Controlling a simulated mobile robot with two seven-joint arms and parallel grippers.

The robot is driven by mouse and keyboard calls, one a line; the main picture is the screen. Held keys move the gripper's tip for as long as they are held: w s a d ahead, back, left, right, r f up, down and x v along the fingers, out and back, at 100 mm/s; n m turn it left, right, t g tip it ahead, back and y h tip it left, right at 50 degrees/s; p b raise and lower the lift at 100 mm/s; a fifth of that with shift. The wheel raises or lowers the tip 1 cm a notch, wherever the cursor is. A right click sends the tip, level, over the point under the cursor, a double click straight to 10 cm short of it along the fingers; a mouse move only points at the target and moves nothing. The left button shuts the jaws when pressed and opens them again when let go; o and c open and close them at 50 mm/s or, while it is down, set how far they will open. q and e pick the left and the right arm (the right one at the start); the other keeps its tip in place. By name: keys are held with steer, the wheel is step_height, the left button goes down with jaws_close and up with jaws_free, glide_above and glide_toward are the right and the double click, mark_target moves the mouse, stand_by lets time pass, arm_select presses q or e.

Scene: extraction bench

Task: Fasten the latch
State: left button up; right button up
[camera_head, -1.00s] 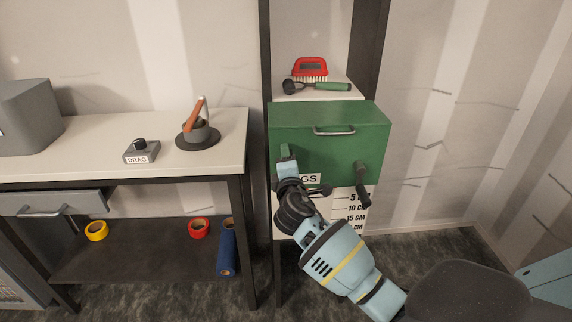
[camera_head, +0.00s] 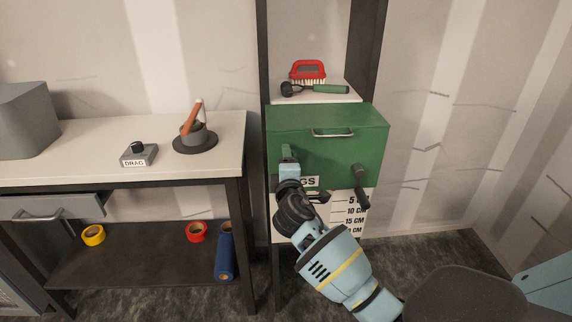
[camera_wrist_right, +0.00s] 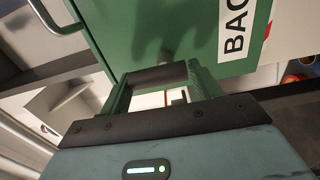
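The green box (camera_head: 325,150) has a silver pull handle (camera_head: 333,133) and a partly covered label. A dark lever (camera_head: 361,186), which looks like the latch, hangs at its front right, tilted down to the right. My right gripper (camera_head: 287,156) is at the left part of the box's front, well left of the lever. In the right wrist view its two green fingers (camera_wrist_right: 160,82) stand apart. My left gripper is not in view.
A red brush (camera_head: 307,72) and a green-handled tool (camera_head: 316,89) lie on the shelf above the box. Dark uprights flank that shelf. A dark seat-like shape (camera_head: 465,292) is at the lower right.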

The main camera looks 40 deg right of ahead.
steer(key=shift+o, duration=1.1)
steer(key=shift+s, duration=0.1)
steer(key=v, duration=0.7)
steer(key=shift+s+a, duration=0.25)
